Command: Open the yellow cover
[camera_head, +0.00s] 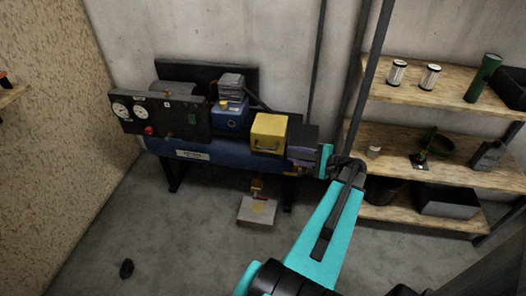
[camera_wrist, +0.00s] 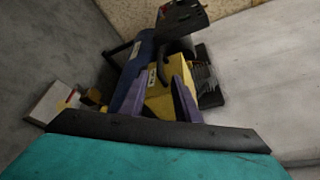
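The yellow cover (camera_head: 268,128) sits at the right end of the blue compressor, and a handle shows on its front face. It looks shut. My gripper (camera_head: 296,154) is just right of the cover, its purple fingers level with the cover's lower right side. In the wrist view the two purple fingers of my gripper (camera_wrist: 158,100) are spread apart, with the yellow cover (camera_wrist: 158,88) showing between and beyond them. Nothing is seen held. I cannot tell whether a finger touches the cover or its handle, which is hidden in the wrist view.
The blue compressor (camera_head: 188,151) with a black gauge panel (camera_head: 170,116) stands against the wall. A wooden shelf (camera_head: 400,136) with cans and containers is close to the right of my arm. A pale box (camera_head: 257,213) lies on the floor below. The floor at the front left is mostly clear.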

